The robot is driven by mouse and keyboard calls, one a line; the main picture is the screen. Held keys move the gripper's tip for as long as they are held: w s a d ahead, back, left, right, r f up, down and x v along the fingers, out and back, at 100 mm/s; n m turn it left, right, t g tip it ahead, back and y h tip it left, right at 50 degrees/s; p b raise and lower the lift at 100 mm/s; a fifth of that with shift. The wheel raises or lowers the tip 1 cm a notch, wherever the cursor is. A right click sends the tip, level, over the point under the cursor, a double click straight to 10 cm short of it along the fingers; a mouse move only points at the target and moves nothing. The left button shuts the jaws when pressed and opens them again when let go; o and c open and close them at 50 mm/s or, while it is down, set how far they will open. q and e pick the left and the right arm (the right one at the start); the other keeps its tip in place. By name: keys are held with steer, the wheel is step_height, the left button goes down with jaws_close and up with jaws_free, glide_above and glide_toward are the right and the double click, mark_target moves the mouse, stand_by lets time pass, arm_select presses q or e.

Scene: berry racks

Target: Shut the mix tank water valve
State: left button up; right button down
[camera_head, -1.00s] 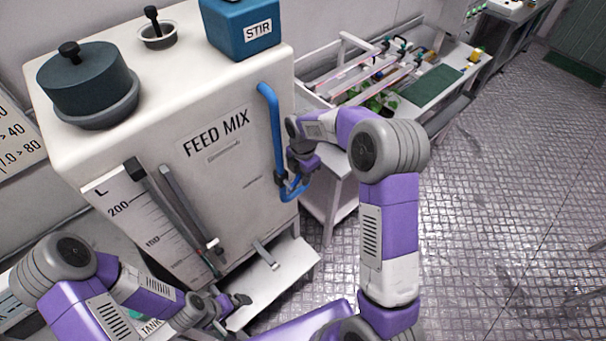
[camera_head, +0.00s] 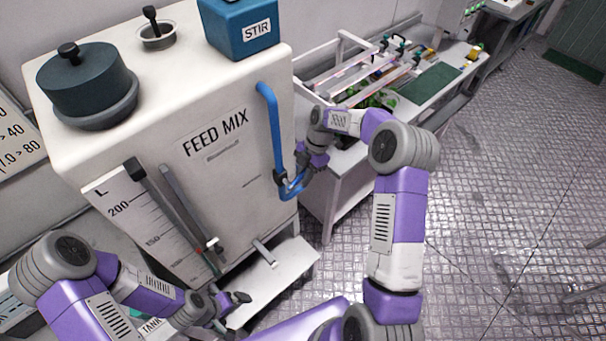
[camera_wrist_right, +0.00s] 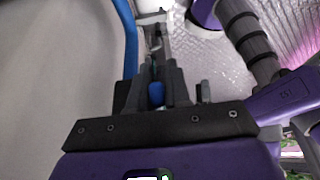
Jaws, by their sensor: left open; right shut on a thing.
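The white mix tank (camera_head: 235,190), marked FEED MIX, stands at the left of the head view. A blue water pipe (camera_head: 270,115) runs down its right side to a dark valve fitting (camera_head: 280,178), with a blue part (camera_head: 292,192) beside it. My right gripper (camera_head: 300,175) is at this fitting. In the right wrist view its fingers (camera_wrist_right: 156,88) are shut on a small blue piece (camera_wrist_right: 156,94), apparently the valve handle; the fingers hide most of it. The blue pipe (camera_wrist_right: 130,45) runs just left of them. My left gripper (camera_head: 235,300) is open, low in front of the tank.
A white stand (camera_head: 275,285) is under the tank. A level gauge (camera_head: 150,225) is on its front. A blue STIR box (camera_head: 240,30) and a dark lid (camera_head: 85,80) are on top. A rack table (camera_head: 430,110) with plants is behind my right arm. The floor at right is clear.

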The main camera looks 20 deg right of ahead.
step_height(320, 180, down, 2)
steer(key=g+y+b, duration=0.1)
steer(key=y+b, duration=0.2)
steer(key=y, duration=0.1)
stand_by(0.4)
steer(key=c, duration=1.2)
jaws_free()
steer(key=shift+o, duration=0.2)
steer(key=v, duration=0.7)
steer(key=shift+w+d+b, duration=0.2)
steer(key=shift+d+b, duration=0.05)
steer(key=shift+b, duration=0.2)
steer(key=shift+r, duration=0.1)
